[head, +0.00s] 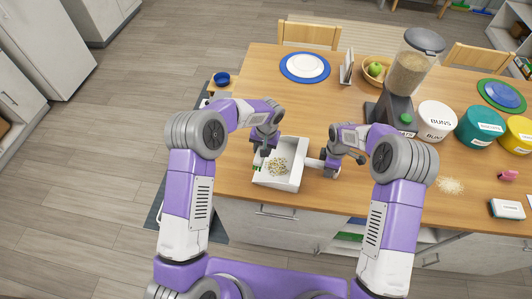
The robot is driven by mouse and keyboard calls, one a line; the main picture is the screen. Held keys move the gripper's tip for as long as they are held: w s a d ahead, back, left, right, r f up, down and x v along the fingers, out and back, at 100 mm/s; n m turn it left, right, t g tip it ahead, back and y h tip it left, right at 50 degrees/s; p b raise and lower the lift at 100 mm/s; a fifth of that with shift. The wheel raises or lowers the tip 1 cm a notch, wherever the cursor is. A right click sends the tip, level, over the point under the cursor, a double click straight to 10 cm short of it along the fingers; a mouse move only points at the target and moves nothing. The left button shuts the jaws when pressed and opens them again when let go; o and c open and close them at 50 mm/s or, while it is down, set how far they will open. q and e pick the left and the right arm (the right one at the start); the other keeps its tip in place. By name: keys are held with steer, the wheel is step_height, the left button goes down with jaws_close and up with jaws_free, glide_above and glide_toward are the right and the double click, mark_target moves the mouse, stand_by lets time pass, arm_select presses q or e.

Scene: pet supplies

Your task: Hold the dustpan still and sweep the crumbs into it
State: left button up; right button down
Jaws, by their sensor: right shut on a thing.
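A white, open-topped, tray-like pan (297,181), which looks like the dustpan, stands near the table's front edge in the head view. Pale and greenish bits (278,166) lie inside it. My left gripper (262,150) is at its left back rim; its fingers are too small to tell open or shut. My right gripper (328,163) is just right of the pan, shut on a pale, handle-like piece (314,163) that reaches toward the pan's right wall. Whether that piece joins the pan is unclear. A patch of pale crumbs (450,186) lies on the table farther right. I cannot make out a brush.
The wooden table (235,180) also bears a blue-rimmed plate (305,67), a fruit bowl (376,72), a tall dispenser (408,75) and several tubs, including a white one (437,120). A pink item (508,175) and a white box (507,209) lie right of the crumbs.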

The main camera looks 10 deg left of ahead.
arm_select(q)
steer(key=shift+a+r, duration=0.35)
steer(key=shift+r, duration=0.3)
arm_select(e)
steer(key=shift+s+f, duration=0.25)
steer(key=shift+f, duration=0.05)
arm_select(q)
steer(key=w+a+r, duration=0.1)
steer(key=a+r, duration=0.2)
steer(key=a, duration=0.9)
steer(key=shift+w, duration=0.15)
arm_select(e)
steer(key=c, duration=0.9)
jaws_free()
steer(key=shift+c, duration=0.2)
steer(key=o, duration=0.3)
steer(key=shift+w+r, duration=0.1)
steer(key=shift+w, duration=0.1)
